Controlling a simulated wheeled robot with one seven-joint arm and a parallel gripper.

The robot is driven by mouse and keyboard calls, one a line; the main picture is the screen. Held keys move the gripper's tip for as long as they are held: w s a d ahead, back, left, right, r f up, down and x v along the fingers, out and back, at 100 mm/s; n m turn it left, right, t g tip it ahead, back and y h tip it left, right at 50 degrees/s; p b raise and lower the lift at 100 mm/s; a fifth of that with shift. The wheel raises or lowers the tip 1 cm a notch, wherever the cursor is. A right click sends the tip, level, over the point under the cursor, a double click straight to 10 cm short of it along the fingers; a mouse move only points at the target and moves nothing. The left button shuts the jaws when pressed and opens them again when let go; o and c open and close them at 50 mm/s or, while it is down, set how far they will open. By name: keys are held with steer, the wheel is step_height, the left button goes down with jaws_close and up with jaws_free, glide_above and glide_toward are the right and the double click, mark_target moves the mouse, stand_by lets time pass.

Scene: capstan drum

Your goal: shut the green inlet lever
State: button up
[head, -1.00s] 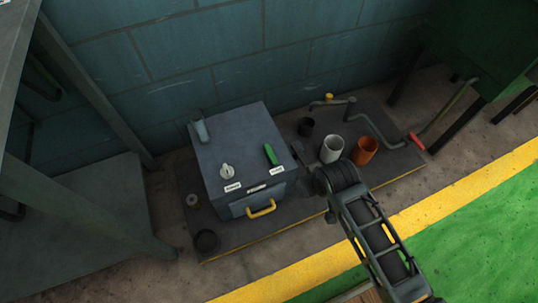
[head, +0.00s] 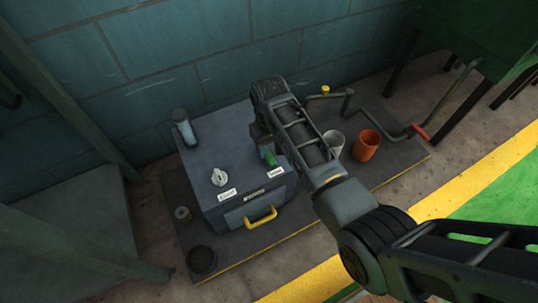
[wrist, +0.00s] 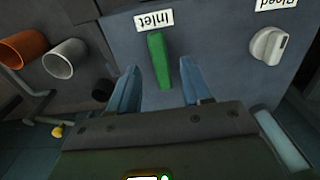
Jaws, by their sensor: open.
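The green inlet lever (head: 269,157) stands on top of the grey box (head: 217,158) in the head view, partly hidden by my arm. In the wrist view the green lever (wrist: 159,62) lies between and just beyond my two open fingers. The "Inlet" label (wrist: 154,20) is beside its far end. My gripper (wrist: 160,88) is open and empty, with blue-grey fingers on either side of the lever. I cannot tell whether either finger touches it. In the head view the fingers are mostly hidden behind my arm.
A white bleed knob (head: 219,177) sits left of the lever on the same box. A yellow handle (head: 260,217) is on the box front. A white cup (head: 334,143) and an orange cup (head: 367,145) stand right of the box. A red-handled pipe (head: 419,131) is farther right.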

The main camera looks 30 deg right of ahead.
mark_target(269, 157)
steer(key=shift+f+b, duration=0.6)
steer(key=shift+f, duration=1.2)
jaws_close()
